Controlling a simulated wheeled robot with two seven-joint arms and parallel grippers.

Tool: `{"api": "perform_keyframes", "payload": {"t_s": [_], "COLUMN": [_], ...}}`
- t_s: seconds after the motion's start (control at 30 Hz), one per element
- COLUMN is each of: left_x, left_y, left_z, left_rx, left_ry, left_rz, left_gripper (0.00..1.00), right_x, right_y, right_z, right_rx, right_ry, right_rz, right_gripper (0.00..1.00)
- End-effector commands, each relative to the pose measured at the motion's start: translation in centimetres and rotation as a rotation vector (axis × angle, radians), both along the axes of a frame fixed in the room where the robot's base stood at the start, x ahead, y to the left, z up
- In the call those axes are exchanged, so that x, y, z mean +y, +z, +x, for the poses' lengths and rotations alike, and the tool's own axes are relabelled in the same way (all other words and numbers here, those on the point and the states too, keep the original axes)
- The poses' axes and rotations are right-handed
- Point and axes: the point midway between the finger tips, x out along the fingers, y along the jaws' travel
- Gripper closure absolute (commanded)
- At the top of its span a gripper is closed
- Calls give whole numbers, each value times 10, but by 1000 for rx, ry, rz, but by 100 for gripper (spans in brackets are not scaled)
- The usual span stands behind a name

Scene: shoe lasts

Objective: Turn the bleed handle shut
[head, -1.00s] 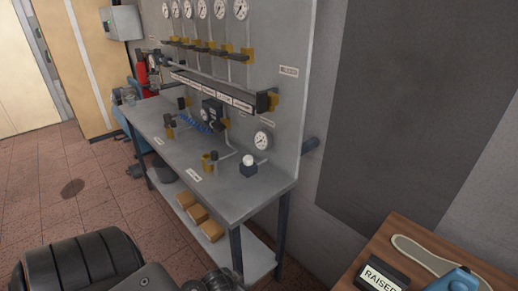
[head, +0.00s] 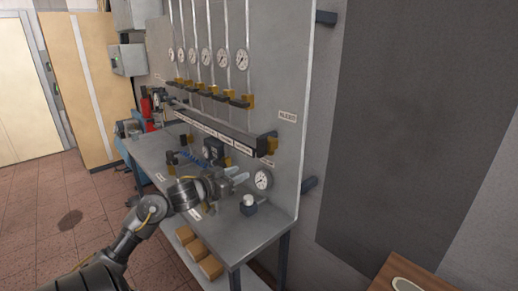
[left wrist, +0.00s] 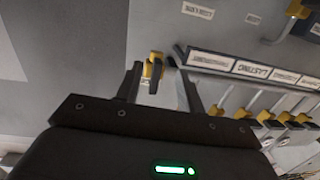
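A yellow valve (head: 271,144) with a dark handle sits at the right end of the dark labelled rail (head: 215,131), near a small white label that is too small to read surely. I take it to be the bleed handle. My left gripper (head: 241,177) is below and left of it in the head view, above the bench. In the left wrist view the valve (left wrist: 153,70) shows between the two spread fingers of my left gripper (left wrist: 161,73). The fingers are open and hold nothing; I see no contact. My right gripper is not in view.
A row of gauges (head: 207,57) and several yellow valves (head: 217,92) line the upright panel. A lower gauge (head: 263,180) and a white-topped block (head: 248,203) are close to my left gripper. The bench top (head: 235,235) is mostly clear in front.

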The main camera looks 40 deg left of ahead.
Motion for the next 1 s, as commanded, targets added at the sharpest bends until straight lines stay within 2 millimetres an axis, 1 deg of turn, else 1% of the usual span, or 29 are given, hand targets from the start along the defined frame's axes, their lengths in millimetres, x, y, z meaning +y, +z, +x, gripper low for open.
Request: {"api": "perform_keyframes", "payload": {"t_s": [0.03,0.1,0.2,0.37,0.47,0.57,0.8,1.0], "left_x": [5,8,11,11,10,9,5,3], "left_y": [22,42,57,61,63,64,65,63], "left_z": [1,1,0,1,8,22,68,96], "left_rx": [-31,-58,-79,-84,-86,-86,-85,-84], "left_ry": [-21,-45,-66,-72,-71,-71,-70,-70], "left_rz": [-5,-20,-30,-34,-36,-37,-38,-36], "left_gripper": [62,62,62,62,62,62,62,62], "right_x": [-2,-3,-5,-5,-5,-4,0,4], "right_y": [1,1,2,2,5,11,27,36], "right_z": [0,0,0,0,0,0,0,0], "right_rx": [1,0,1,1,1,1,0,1], "right_ry": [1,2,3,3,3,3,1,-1], "right_rz": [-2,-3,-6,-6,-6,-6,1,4], "right_gripper": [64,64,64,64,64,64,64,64]}}
